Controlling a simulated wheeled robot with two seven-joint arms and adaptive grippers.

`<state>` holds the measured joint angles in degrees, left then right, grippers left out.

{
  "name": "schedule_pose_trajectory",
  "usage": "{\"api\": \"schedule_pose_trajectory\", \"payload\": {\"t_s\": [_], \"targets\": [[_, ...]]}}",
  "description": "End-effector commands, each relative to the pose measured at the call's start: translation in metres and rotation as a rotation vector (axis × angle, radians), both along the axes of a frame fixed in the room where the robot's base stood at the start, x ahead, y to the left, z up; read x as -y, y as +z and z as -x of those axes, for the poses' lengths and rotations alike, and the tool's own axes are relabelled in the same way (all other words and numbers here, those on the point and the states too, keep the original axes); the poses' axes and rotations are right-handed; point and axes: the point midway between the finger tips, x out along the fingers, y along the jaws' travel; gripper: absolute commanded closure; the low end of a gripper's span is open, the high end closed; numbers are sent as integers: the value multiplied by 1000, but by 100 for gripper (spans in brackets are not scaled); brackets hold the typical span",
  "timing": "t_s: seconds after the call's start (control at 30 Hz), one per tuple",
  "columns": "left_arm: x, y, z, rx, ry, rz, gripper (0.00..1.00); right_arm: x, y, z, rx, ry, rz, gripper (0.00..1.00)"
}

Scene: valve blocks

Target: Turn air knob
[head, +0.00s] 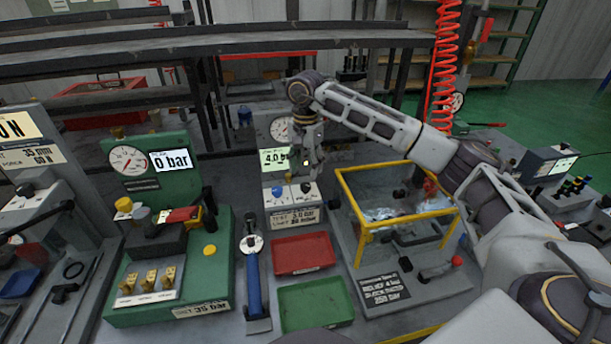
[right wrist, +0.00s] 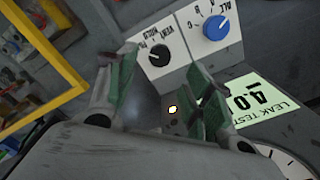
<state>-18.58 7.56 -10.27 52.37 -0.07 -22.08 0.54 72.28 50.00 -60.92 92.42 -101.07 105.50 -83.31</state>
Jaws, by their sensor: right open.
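The grey leak test unit (head: 264,130) stands at the back middle, with a dial gauge and a green screen (head: 274,159) reading 4.0. Its white sloped front has a blue knob (head: 279,191) and a black knob (head: 305,187). In the right wrist view the blue knob (right wrist: 217,27) and black knob (right wrist: 159,54) show clearly; I cannot tell which is the air knob. My right gripper (head: 311,172) hangs over the unit's right side. Its green-padded fingers (right wrist: 165,72) are open and empty, with the black knob beyond the gap between them. Contact is not visible. My left gripper is not in view.
A yellow-framed guard box (head: 344,190) stands right of the unit, close to my right arm. A red tray (head: 303,253) and a green tray (head: 316,304) lie in front. A green test stand (head: 128,215) reading 0 bar is at left. A red coiled hose (head: 446,60) hangs behind.

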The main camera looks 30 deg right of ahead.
Motion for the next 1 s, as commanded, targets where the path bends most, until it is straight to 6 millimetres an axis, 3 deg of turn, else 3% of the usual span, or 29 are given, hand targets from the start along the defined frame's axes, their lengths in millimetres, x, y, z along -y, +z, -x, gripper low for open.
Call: {"api": "schedule_pose_trajectory", "payload": {"t_s": [0.2, 0.4, 1.0], "targets": [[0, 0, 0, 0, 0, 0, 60, -1, 33, 0, 3, 0, -2, 49], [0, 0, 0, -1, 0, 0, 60, 0, 52, 0, 1, 0, -1, 49], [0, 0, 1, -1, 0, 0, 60, 0, 58, 0, 1, 0, -1, 49]]}}
